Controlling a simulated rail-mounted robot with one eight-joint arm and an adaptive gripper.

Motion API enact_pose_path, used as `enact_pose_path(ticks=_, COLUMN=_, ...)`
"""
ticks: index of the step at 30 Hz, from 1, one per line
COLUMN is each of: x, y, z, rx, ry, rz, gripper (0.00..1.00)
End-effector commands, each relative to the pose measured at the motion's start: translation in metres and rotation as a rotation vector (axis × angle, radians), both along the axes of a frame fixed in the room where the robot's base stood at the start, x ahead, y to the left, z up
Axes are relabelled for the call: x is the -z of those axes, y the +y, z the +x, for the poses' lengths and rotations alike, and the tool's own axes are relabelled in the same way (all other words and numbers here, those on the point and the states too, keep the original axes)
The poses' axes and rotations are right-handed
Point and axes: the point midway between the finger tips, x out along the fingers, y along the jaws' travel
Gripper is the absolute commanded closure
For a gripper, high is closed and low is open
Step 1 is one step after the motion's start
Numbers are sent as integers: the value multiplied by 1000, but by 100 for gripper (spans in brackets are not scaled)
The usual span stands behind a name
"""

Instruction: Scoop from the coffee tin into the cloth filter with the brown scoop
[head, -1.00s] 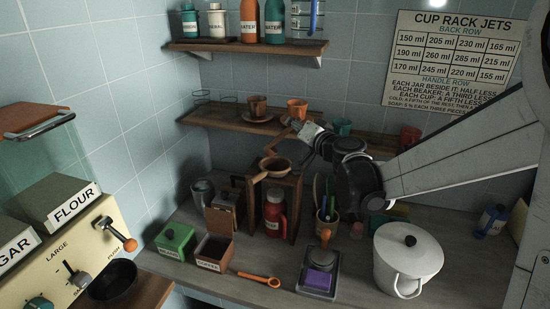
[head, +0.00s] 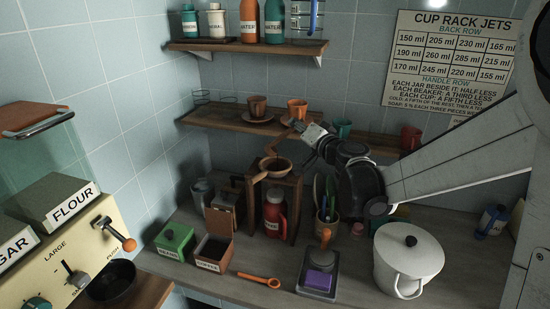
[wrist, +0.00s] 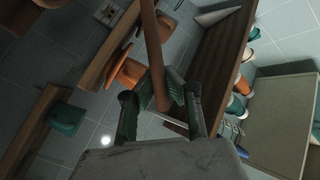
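My gripper (head: 303,128) is shut on the handle of the brown scoop (head: 280,138). The wrist view shows the brown handle (wrist: 153,60) between my two fingers (wrist: 160,98); the scoop's bowl is out of that view. In the head view the scoop slants down to the left, just above the cloth filter (head: 277,165). The filter is a brown ring with a handle pointing left, on a dark wooden stand (head: 294,210). I cannot tell what is in the bowl or filter. The coffee tin (head: 209,265) stands open on the counter, its inside dark.
A green tin (head: 174,241) stands left of the coffee tin, and an orange spoon (head: 258,279) lies to its right. A red flask (head: 274,214) stands under the filter. A white pot (head: 409,260) is at right. A cup shelf (head: 340,137) runs behind my gripper.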

Motion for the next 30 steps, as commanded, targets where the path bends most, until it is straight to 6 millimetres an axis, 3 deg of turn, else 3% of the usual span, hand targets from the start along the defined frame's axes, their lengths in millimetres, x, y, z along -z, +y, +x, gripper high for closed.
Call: enact_pose_path(ticks=30, x=4, y=-7, z=0, rx=-1, ry=-1, rz=76, gripper=100)
